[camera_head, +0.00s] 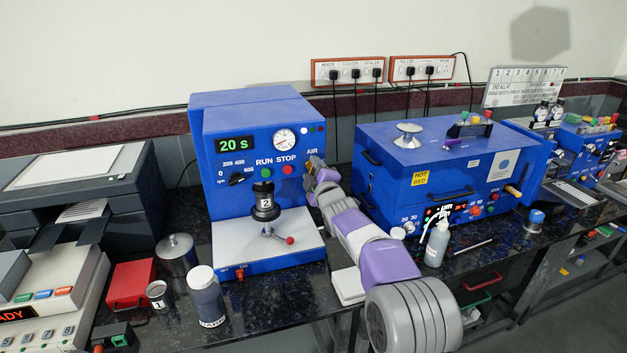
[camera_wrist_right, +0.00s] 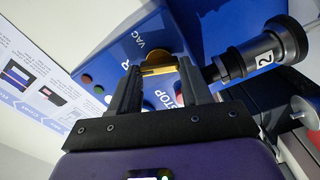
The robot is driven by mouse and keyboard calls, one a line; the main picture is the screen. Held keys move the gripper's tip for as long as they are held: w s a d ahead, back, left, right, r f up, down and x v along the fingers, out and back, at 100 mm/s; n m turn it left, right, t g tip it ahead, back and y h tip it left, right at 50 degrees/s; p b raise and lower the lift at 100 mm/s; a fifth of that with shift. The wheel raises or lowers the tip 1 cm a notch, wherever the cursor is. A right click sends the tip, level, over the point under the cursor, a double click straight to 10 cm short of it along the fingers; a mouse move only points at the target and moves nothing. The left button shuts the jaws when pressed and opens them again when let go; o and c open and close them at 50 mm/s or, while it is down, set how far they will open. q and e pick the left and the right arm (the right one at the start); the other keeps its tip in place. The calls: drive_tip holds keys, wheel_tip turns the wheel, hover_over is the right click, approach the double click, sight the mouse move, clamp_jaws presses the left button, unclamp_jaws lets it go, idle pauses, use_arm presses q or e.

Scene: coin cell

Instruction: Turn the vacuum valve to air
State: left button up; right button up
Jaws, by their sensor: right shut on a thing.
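The blue vacuum mixer (camera_head: 235,150) stands left of centre in the head view, with a green "20 s" display, a gauge and an "AIR" label on its front. My right gripper (camera_head: 313,170) is at the right edge of that front, just below the "AIR" label, and hides the valve there. In the right wrist view the brass valve handle (camera_wrist_right: 158,69) is between the fingertips of my right gripper (camera_wrist_right: 160,80), which is shut on it. A "VAC" label shows beside the handle, and the other label is partly covered. My left gripper is not in view.
A red-knobbed lever (camera_head: 289,240) is in front. A blue oven (camera_head: 440,170) and a white bottle (camera_head: 437,243) stand to the right.

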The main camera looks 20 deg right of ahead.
drive_tip(key=shift+f+n+b, duration=0.1)
drive_tip(key=shift+n+b, duration=1.4)
drive_tip(key=shift+n, duration=0.6)
drive_tip(key=o, duration=1.1)
drive_tip(key=shift+c, duration=0.2)
drive_tip(key=s+b, duration=0.2)
drive_tip(key=s, duration=0.5)
drive_tip(key=shift+s, duration=0.3)
